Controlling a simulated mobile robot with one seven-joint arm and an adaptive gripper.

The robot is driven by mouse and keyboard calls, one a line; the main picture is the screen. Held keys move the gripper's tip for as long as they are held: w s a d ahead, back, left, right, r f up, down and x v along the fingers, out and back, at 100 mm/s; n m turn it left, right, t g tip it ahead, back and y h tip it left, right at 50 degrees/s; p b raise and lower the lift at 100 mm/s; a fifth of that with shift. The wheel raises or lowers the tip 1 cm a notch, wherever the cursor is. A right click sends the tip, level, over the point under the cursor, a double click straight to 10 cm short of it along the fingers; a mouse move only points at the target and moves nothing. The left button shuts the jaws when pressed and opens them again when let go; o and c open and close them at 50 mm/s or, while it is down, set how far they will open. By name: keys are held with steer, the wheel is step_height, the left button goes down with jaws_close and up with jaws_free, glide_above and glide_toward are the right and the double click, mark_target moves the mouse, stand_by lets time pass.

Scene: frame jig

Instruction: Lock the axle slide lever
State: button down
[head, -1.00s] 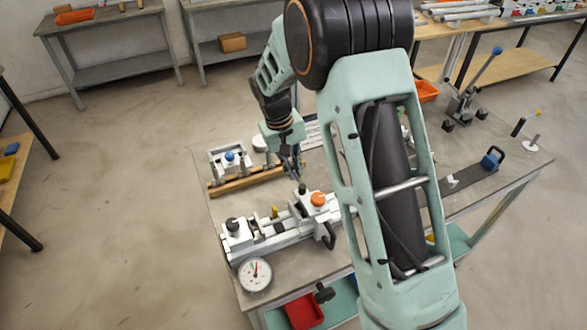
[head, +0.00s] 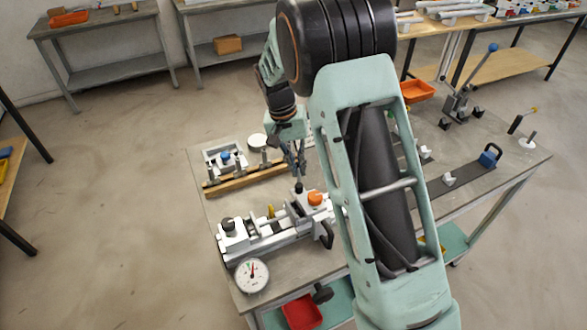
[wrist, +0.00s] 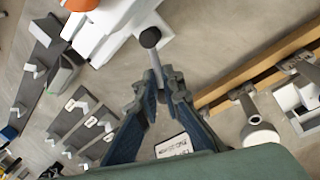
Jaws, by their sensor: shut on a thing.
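The axle jig (head: 262,238) is a long light-grey frame near the front left of the table, with an orange knob (head: 315,198) at its right end. A black-knobbed lever (head: 298,188) stands beside the orange knob. In the wrist view, the lever's black ball (wrist: 150,38) shows just ahead of the fingers, its grey stem running back between them. My gripper (head: 299,172) is at the lever; in the wrist view, my gripper (wrist: 158,82) has its fingertips shut on the stem. The lever's base is partly hidden, so I cannot tell whether it is locked.
A dial gauge (head: 252,275) lies at the table's front left. A wooden rail with posts (head: 245,177) stands behind the jig. A black handle (head: 326,236) is at the jig's right end. My arm covers the table's middle; its right side holds a dark strip (head: 465,180).

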steer(key=shift+s+d+r+m+g+y, duration=0.1)
steer(key=shift+s+d+m+g+y, duration=0.45)
steer(key=shift+m, duration=1.6)
steer(key=shift+s+d+m+g+h, duration=0.15)
steer(key=shift+d+m, duration=0.75)
steer(key=shift+m, duration=1.2)
steer(key=shift+s+d+r+m+g+y, duration=0.1)
steer(key=shift+s+d+m+g+y, duration=0.45)
steer(key=shift+m, duration=1.6)
steer(key=shift+w+d+t+h, duration=0.1)
steer(key=shift+d+t+h, duration=0.15)
steer(key=shift+t, duration=0.1)
steer(key=c, duration=2.1)
jaws_free()
steer(key=shift+f, duration=0.1)
steer(key=r, duration=0.4)
steer(key=w+r, duration=0.1)
steer(key=r, duration=0.3)
steer(key=w+r, duration=0.1)
steer(key=r, duration=0.2)
steer(key=shift+a+r, duration=0.4)
